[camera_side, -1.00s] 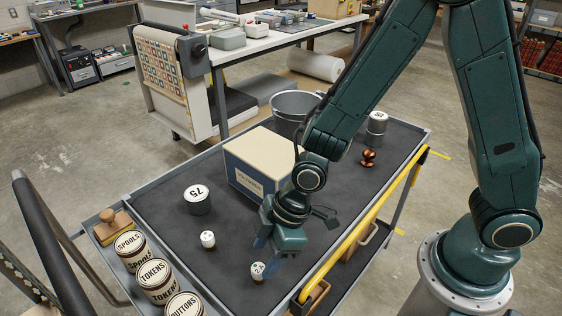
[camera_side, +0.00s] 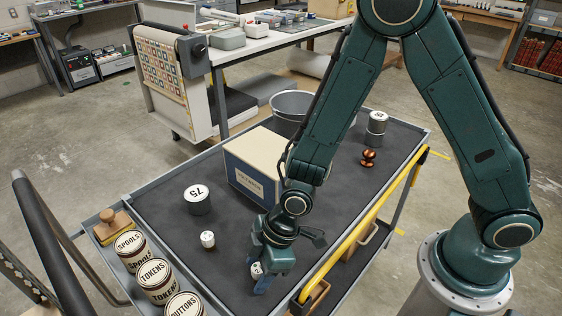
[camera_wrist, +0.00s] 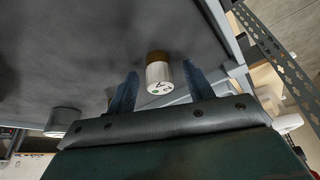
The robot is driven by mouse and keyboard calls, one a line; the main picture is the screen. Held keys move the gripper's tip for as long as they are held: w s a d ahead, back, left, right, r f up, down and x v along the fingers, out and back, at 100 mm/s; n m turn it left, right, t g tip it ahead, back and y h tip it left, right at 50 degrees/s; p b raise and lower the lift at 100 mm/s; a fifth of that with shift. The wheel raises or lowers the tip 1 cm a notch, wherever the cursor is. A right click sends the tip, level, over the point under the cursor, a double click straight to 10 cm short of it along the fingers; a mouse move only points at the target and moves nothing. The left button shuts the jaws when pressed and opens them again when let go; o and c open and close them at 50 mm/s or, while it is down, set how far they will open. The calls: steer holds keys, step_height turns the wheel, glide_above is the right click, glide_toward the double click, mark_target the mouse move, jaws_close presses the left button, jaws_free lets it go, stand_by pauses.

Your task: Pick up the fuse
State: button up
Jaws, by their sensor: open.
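A small fuse (camera_side: 257,269), white with a marked top and a brown lower part, stands on the cart's dark mat near the front edge. It also shows in the wrist view (camera_wrist: 159,74), between my two blue fingers. My gripper (camera_side: 259,281) points down around it with the jaws open. In the wrist view my gripper (camera_wrist: 160,70) has a finger on each side of the fuse, with gaps visible. A second small white piece (camera_side: 208,239) stands to the left on the mat; I cannot tell if it is the same kind.

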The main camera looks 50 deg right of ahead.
mark_target(258, 268)
stand_by(0.4)
steer(key=c, duration=1.1)
steer(key=shift+o, duration=0.2)
steer(key=shift+r, duration=0.1)
step_height(258, 268, up, 20)
stand_by(0.6)
